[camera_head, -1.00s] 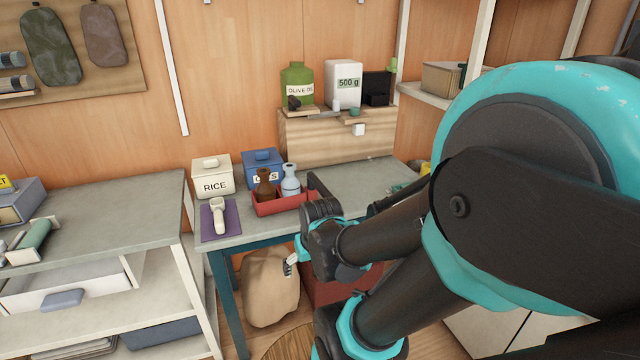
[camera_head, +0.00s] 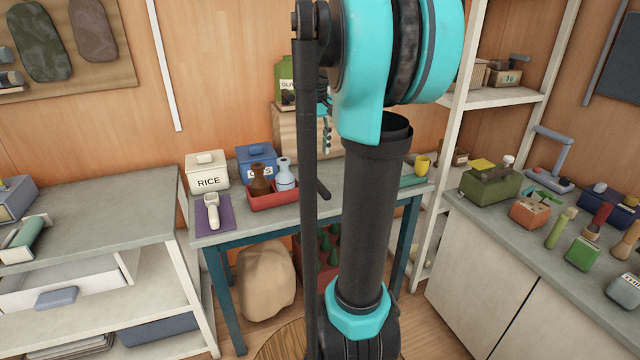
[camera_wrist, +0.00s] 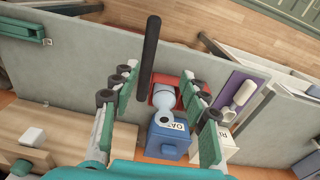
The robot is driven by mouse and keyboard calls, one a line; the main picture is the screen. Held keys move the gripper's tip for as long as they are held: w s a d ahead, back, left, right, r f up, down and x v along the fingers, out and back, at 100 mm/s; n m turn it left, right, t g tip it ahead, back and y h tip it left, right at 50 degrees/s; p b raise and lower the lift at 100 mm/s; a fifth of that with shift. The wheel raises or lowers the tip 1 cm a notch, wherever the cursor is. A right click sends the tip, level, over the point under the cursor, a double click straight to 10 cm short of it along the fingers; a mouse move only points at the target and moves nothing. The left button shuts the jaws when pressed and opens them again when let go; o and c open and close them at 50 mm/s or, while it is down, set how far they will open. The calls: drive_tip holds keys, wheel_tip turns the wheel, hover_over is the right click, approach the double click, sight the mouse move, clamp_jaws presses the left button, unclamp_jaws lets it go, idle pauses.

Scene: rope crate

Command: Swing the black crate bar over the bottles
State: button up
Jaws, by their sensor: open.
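The small red crate (camera_head: 272,198) stands on the grey table. The black crate bar (camera_head: 322,189) sticks out at the crate's right side, clear of the bottles, partly hidden by my arm. In the wrist view the bar (camera_wrist: 149,50) looks long and dark, beside the red crate (camera_wrist: 164,93) and the pale blue bottle (camera_wrist: 166,102). My gripper (camera_wrist: 158,76) is open and empty above them, with the bar seen between its fingers. The brown bottle cannot be made out there.
A rice box (camera_head: 207,171) and a blue box (camera_head: 257,160) stand behind the crate. A white scoop-like thing lies on a purple mat (camera_head: 228,221) at the left. A wooden box (camera_head: 291,130) stands at the table's back. Bare tabletop lies right of the crate.

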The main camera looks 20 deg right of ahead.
sight(320, 184)
wheel_tip(320, 184, up, 3)
drive_tip(key=w+d, duration=0.2)
drive_tip(key=shift+g, duration=0.3)
drive_tip(key=f, duration=1.7)
drive_tip(key=shift+s, duration=0.2)
clamp_jaws()
